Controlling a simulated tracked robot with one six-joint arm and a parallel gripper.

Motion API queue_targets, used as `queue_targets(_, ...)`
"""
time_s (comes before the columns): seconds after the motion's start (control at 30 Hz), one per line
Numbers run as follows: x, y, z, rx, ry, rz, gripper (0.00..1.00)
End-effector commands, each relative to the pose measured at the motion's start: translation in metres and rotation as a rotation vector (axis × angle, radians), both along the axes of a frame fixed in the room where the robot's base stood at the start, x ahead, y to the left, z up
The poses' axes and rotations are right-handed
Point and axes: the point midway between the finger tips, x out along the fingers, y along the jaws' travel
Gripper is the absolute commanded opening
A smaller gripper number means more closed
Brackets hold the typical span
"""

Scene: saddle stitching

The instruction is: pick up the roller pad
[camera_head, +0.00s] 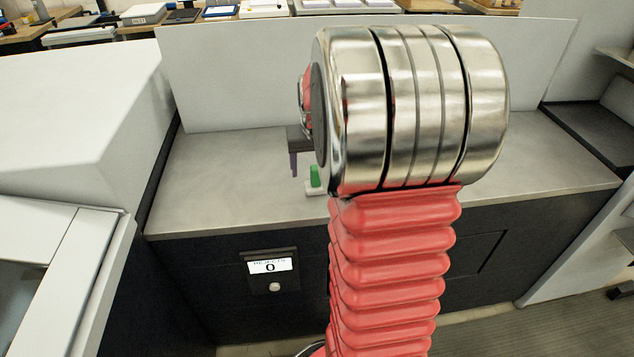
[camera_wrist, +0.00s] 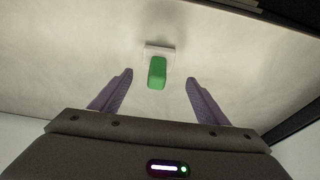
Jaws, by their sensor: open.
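The only small object on the worktop is a green block on a white base, which I take to be the roller pad (camera_head: 315,178). It also shows in the wrist view (camera_wrist: 157,73), with the green part nearer me and the white base behind it. My gripper (camera_wrist: 159,78) is open, with its two purple fingers apart on the left and right of the green part, touching nothing that I can see. In the head view my gripper (camera_head: 294,166) is just left of the pad and partly hidden by my arm. How high the fingertips are is hard to tell.
The grey worktop (camera_head: 230,180) is otherwise clear where visible. A pale upright panel (camera_head: 240,80) stands behind it. A white machine housing (camera_head: 80,110) is at the left. A small display reading 0 (camera_head: 270,266) is on the dark front below.

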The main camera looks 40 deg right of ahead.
Motion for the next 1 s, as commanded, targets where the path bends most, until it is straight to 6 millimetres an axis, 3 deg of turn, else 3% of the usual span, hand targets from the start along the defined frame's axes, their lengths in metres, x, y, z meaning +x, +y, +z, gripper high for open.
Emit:
queue_targets(0.17,0.001,-0.002,-0.008,0.001,0.002,0.000,0.69)
queue_targets(0.5,0.008,-0.013,-0.046,0.001,0.001,0.000,0.69)
queue_targets(1.0,0.009,-0.013,-0.050,0.000,0.000,0.000,0.69)
